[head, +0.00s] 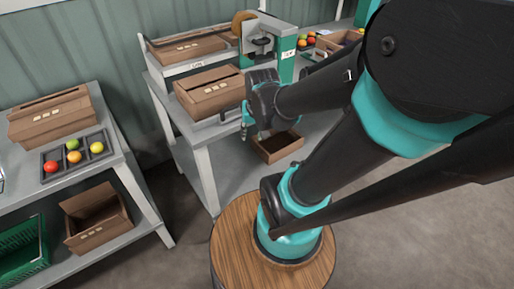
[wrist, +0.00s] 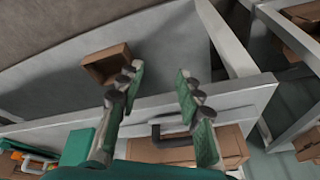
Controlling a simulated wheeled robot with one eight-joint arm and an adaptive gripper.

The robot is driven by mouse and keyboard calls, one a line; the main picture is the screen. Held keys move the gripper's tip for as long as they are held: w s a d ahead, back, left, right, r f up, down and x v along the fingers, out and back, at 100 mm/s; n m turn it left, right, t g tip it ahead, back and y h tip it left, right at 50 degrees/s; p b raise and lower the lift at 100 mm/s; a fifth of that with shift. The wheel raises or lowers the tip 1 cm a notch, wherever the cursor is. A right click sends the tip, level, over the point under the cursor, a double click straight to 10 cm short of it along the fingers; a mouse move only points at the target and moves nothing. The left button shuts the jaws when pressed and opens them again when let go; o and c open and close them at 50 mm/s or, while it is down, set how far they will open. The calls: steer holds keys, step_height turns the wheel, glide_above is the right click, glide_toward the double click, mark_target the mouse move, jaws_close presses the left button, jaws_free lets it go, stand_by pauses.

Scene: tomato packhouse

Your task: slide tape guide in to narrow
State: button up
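The tape guide appears to be the long grey rail (wrist: 70,122) along the front of the taping table, with a dark bar handle (wrist: 168,132) on it. In the head view the rail (head: 214,121) runs in front of a brown carton (head: 209,90). My gripper (wrist: 158,76) is open and empty, its two green-padded fingers spread apart. In the wrist view the handle shows between the fingers, its right end partly covered by the right finger. I cannot tell whether they touch. In the head view my gripper (head: 246,128) hangs at the right end of the rail, fingers mostly hidden.
The tape machine (head: 260,43) stands behind, with another carton (head: 190,48) on the upper shelf. An open brown box (head: 278,148) lies below my forearm; it also shows in the wrist view (wrist: 107,65). A wooden round top (head: 232,248) is in front. A fruit tray (head: 77,157) is left.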

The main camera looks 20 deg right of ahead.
steer(key=shift+s+d+f+n, duration=0.15)
steer(key=shift+s+f+n, duration=0.5)
steer(key=shift+s+f, duration=0.25)
steer(key=shift+s+d+f+n, duration=0.1)
steer(key=shift+s+f+n, duration=0.55)
steer(key=shift+s+f, duration=0.25)
